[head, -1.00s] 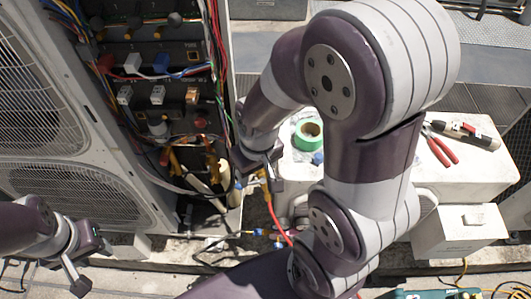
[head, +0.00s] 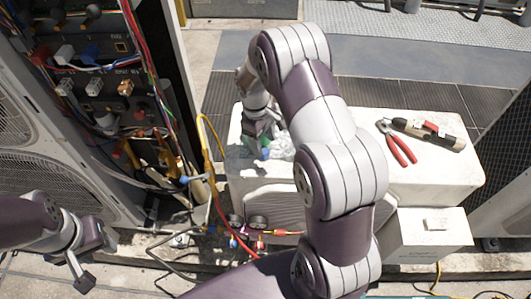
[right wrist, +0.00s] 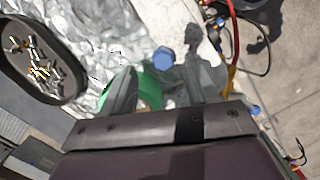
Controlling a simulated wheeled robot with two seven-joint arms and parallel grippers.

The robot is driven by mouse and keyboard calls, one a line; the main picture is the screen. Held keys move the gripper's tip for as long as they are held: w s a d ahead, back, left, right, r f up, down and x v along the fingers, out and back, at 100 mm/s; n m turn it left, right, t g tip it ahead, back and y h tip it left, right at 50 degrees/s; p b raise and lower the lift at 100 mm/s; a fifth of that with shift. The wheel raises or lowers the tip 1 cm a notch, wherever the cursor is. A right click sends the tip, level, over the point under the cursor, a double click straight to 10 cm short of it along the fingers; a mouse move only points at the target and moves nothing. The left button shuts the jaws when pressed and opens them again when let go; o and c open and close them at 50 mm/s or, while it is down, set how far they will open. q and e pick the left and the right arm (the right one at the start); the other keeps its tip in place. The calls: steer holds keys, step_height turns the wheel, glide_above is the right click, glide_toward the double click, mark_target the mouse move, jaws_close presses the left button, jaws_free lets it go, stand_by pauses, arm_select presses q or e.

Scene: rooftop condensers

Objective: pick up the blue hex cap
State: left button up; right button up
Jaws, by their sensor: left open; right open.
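The blue hex cap (right wrist: 163,59) lies on a pale surface beside crumpled clear or silvery wrapping in the right wrist view. It also shows in the head view (head: 265,154), just below my right gripper (head: 262,141) on the white unit's top. In the right wrist view my right gripper (right wrist: 162,82) is open, with the cap between and just beyond its fingertips, not held. A green tape roll (right wrist: 151,88) lies close by, partly hidden by a finger. My left gripper (head: 97,262) is open and empty at the lower left, away from the cap.
Red-handled pliers (head: 400,145) and a dark tool (head: 428,132) lie on the white unit (head: 440,180). A black dish (right wrist: 38,62) of small metal parts stands near the wrapping. The open electrical cabinet (head: 95,90) and loose hoses (head: 215,160) are to the left.

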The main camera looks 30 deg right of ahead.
mark_target(265, 151)
steer(key=f, duration=0.2)
steer(key=shift+s+a+f, duration=0.1)
steer(key=shift+s+f, duration=0.2)
steer(key=shift+f, duration=0.3)
jaws_close()
steer(key=shift+r, duration=0.15)
steer(key=shift+r, duration=0.3)
steer(key=r, duration=0.4)
steer(key=shift+s+a, duration=0.15)
steer(key=shift+s, duration=0.2)
steer(key=s+a+r, duration=0.4)
steer(key=s+r, duration=0.2)
steer(key=s, duration=0.4)
steer(key=shift+a, duration=0.2)
steer(key=shift+r, duration=0.1)
